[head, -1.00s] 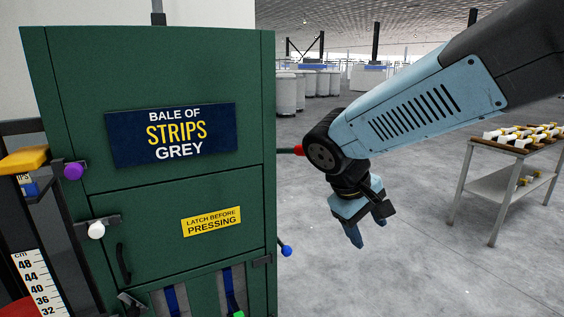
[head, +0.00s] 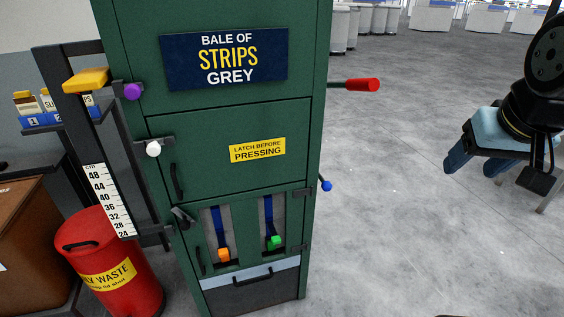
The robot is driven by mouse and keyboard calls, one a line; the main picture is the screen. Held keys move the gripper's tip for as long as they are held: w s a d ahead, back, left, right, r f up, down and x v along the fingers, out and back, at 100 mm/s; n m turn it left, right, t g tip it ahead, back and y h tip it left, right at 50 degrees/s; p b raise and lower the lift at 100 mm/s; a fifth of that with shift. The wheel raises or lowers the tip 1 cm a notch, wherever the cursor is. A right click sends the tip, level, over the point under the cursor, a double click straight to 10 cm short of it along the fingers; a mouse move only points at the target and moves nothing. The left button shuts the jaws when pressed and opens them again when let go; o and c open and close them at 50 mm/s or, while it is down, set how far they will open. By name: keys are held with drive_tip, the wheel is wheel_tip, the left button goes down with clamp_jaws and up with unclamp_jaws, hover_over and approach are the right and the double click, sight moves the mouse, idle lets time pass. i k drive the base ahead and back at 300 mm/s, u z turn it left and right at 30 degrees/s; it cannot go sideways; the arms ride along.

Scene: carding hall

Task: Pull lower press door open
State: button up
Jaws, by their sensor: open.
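The green press (head: 310,130) stands left of centre with a blue bale sign (head: 224,58). Its middle panel (head: 215,180) has a yellow latch label and a black handle (head: 176,183) at its left edge. Below it, the lower press door (head: 240,255) looks shut. It has two window slots with blue straps, an orange buckle (head: 224,255) and a green buckle (head: 275,242). Its black handle (head: 199,262) is at its left edge, under a dark latch (head: 182,218). My gripper (head: 480,163) is open and empty at the right, well apart from the press.
A red lever (head: 358,85) and a blue knob (head: 325,185) stick out from the press's right side. A grey-fronted drawer (head: 250,285) is at its bottom. A red waste bin (head: 112,265) and a scale post (head: 108,200) stand at left. The floor (head: 400,200) between press and gripper is clear.

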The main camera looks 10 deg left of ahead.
sight(244, 207)
drive_tip(key=z, duration=2)
drive_tip(key=i, duration=0.05)
drive_tip(key=u, duration=3.2)
